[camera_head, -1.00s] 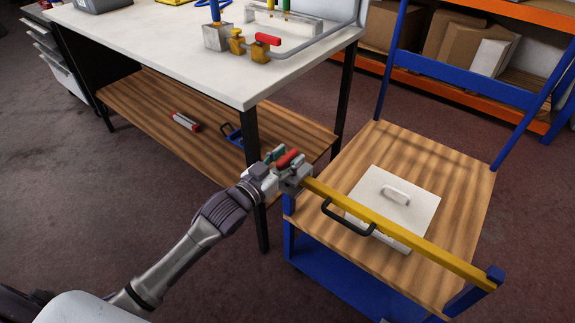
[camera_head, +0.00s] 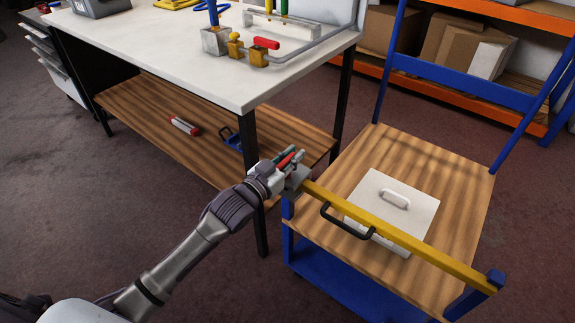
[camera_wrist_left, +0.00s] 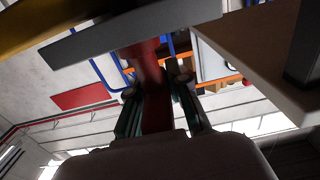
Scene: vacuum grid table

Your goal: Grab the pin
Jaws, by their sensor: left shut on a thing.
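The red pin (camera_head: 286,161) sits at the grey bracket (camera_head: 297,179) on the left end of the yellow bar of the blue cart. My left gripper (camera_head: 290,158) is shut on the pin, with its fingers along both sides of it. In the left wrist view the red pin (camera_wrist_left: 153,92) stands between the two green-padded fingers of my left gripper (camera_wrist_left: 156,95). The bracket hides the pin's far end. My right gripper is not in view.
The yellow bar (camera_head: 410,241) with a black handle (camera_head: 346,226) crosses the cart's front. A white lidded plate (camera_head: 415,205) lies on the cart's wooden deck (camera_head: 440,165). The white-topped table (camera_head: 170,60) stands close behind my left gripper, its black leg near my arm.

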